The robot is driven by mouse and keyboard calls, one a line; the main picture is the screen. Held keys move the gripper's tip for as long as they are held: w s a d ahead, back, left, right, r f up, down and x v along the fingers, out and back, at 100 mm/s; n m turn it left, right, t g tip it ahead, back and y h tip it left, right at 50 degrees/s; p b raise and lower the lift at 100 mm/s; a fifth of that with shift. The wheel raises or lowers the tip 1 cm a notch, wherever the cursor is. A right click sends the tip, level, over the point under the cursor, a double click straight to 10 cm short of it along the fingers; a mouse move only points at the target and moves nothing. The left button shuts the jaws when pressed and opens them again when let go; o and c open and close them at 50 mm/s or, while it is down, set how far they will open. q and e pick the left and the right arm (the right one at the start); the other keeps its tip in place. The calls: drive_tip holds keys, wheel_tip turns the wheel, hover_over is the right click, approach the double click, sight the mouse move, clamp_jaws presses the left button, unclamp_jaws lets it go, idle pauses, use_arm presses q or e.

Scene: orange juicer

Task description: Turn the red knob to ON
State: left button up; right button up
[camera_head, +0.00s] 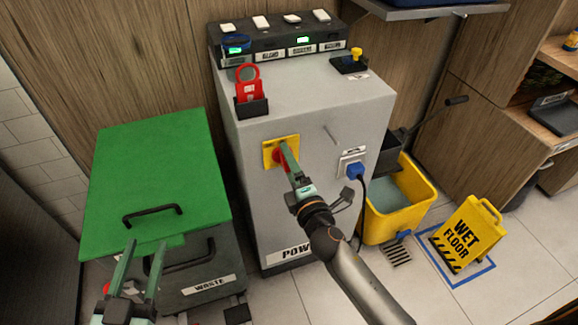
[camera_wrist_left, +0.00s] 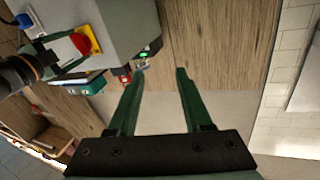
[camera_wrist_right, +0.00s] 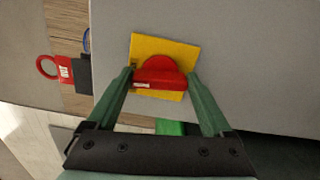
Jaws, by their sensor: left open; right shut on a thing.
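The red knob (camera_head: 278,160) sits on a yellow plate (camera_head: 267,144) on the front of the grey power cabinet (camera_head: 270,205). In the right wrist view the red knob (camera_wrist_right: 163,70) lies between the fingers of my right gripper (camera_wrist_right: 160,77), which is shut on it; a small pale label shows on the knob's left end but is unreadable. In the head view my right gripper (camera_head: 287,160) partly covers the knob. My left gripper (camera_head: 147,246) is open and empty, low in front of the green-lidded waste bin. The left wrist view shows the knob (camera_wrist_left: 81,43) too.
The waste bin (camera_head: 150,170) stands left of the cabinet. A blue plug (camera_head: 354,170) with a dark cable is right of the knob. A red padlock tag (camera_head: 249,88) sits on the cabinet's upper edge. A yellow bucket (camera_head: 418,215) and wet floor sign (camera_head: 463,236) stand right.

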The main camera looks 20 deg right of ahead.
use_arm(q)
drive_tip(key=shift+d+r+m+t+h, duration=0.1)
drive_tip(key=shift+r+m+t+h, duration=0.3)
drive_tip(key=shift+r, duration=0.95)
use_arm(e)
drive_tip(key=shift+m, duration=0.8)
drive_tip(key=o, duration=1.1)
drive_tip(key=shift+o, duration=0.2)
use_arm(q)
drive_tip(key=shift+y, duration=0.3)
